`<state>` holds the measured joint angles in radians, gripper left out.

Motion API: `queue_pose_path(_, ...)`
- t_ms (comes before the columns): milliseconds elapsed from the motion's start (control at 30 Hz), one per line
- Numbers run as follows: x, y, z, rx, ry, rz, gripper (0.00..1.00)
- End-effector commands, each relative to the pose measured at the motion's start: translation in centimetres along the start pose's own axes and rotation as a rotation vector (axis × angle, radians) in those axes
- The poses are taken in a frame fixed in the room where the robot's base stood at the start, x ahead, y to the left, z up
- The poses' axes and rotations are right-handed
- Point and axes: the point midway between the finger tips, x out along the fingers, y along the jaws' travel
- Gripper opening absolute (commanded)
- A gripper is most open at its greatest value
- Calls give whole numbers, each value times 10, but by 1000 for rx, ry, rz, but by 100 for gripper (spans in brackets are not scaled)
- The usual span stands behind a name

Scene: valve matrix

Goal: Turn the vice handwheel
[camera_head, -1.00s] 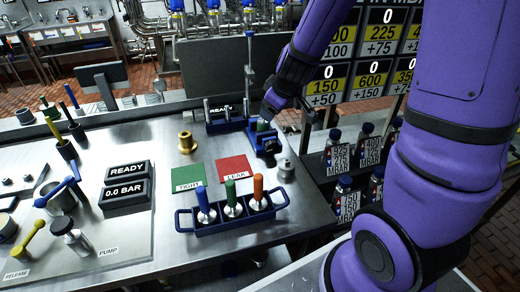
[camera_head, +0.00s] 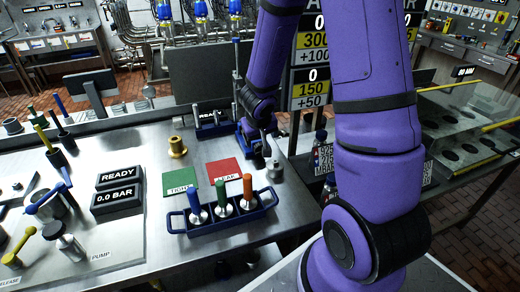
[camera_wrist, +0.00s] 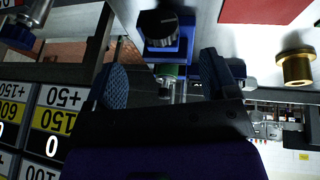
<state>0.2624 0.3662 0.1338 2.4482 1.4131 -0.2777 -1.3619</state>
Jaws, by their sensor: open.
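The small blue vice (camera_head: 242,141) stands at the right end of the steel bench, partly hidden behind my arm in the head view. In the wrist view its blue body (camera_wrist: 166,50) shows beyond my fingertips. A dark round knob, which looks like the vice handwheel (camera_wrist: 158,26), is on its front. A green part (camera_wrist: 171,70) shows behind the knob, between my fingers. My gripper (camera_wrist: 163,66) is open, with its blue ribbed fingers wide apart and nothing held. The knob lies ahead of the fingertips; I cannot tell how far.
A blue rack (camera_head: 222,219) with blue, green and orange-handled tools stands in front. The green pad (camera_head: 180,181) and red pad (camera_head: 223,172) lie left of the vice. A brass fitting (camera_head: 177,147) and a steel cylinder (camera_head: 274,171) stand nearby. Bottles stand below, right.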

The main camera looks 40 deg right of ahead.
Motion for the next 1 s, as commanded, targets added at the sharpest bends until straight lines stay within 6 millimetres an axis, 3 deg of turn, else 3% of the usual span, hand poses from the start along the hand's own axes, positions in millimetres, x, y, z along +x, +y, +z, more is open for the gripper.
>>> queue_pose_path(600, 74, 0, 0, 0, -1, -2, 80)
queue_pose_path(1000, 88, -1, 0, -1, 2, -2, 80)
